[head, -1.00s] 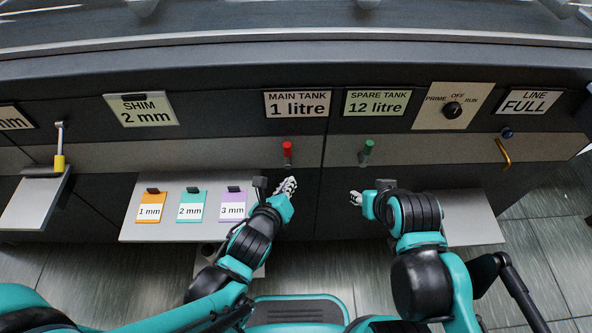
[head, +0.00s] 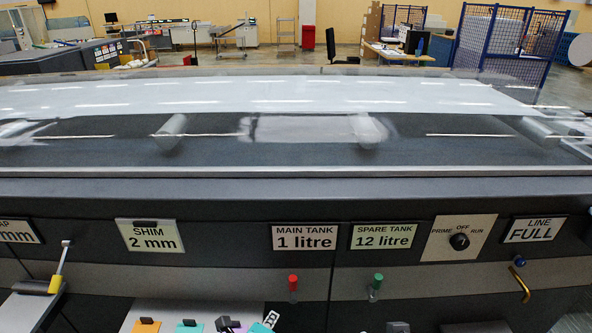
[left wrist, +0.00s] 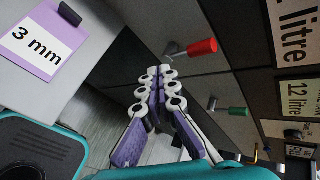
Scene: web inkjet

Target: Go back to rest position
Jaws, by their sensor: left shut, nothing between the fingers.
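My left gripper (head: 268,321) shows at the bottom edge of the head view, below and slightly left of the red tank handle (head: 293,283). In the left wrist view its fingers (left wrist: 160,78) are shut and empty. They point toward the machine front, near the red handle (left wrist: 201,47), with no visible contact. The green handle (left wrist: 238,111) is farther off. My right gripper's fingers are out of frame.
The orange (head: 146,326), teal (head: 189,327) and purple (left wrist: 43,38) shim cards lie on a grey shelf left of my gripper. A yellow-gripped lever (head: 57,275) stands at far left. A selector knob (head: 460,241) and brass hook handle (head: 521,284) are at right.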

